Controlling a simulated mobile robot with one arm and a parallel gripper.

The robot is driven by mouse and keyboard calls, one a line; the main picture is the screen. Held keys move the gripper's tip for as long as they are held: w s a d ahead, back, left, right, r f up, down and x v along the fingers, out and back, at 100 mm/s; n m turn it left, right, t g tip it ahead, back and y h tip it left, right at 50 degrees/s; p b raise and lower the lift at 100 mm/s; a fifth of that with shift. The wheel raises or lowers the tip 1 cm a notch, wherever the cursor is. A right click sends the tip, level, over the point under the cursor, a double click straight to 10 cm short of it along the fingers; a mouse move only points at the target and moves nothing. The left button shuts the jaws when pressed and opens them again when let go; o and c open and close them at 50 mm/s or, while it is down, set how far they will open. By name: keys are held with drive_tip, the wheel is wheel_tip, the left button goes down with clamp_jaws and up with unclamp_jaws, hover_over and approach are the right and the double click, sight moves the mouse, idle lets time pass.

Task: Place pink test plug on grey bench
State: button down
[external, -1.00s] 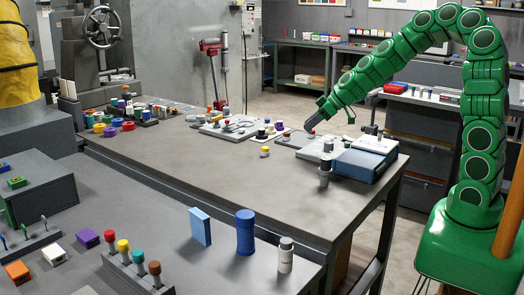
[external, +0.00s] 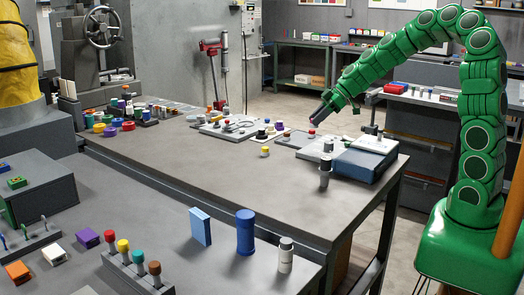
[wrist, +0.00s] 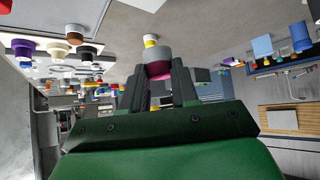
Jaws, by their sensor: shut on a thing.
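The pink test plug (wrist: 158,71), a dark pink body with a grey end, sits between the fingers of my gripper (wrist: 160,84) in the wrist view. My gripper is shut on it. In the external view my gripper (external: 316,117) points down and left, a little above the grey bench (external: 215,155), near its back right part. The plug is too small there to make out clearly. The bench has a wide bare top in front of the gripper.
A blue case (external: 365,163) and a dark grey cylinder (external: 325,171) stand at the bench's right. A yellow-topped peg (external: 265,151) stands left of my gripper. Several coloured parts fill the back left. The bench's front middle is clear.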

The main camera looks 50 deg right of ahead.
drive_tip(key=w+f, duration=0.4)
drive_tip(key=w, duration=0.1)
drive_tip(key=w+f, duration=0.2)
drive_tip(key=shift+w+d+f, duration=0.2)
drive_tip(key=shift+w+d, duration=0.05)
drive_tip(key=shift+w, duration=0.15)
drive_tip(key=shift+w+d+f, duration=0.1)
drive_tip(key=shift+w+f, duration=0.75)
drive_tip(key=shift+f, duration=0.05)
drive_tip(key=shift+s+f, duration=0.1)
drive_tip(key=shift+f, duration=1.3)
drive_tip(key=shift+f, duration=0.15)
drive_tip(key=c, duration=0.8)
unclamp_jaws()
drive_tip(key=shift+c, duration=0.2)
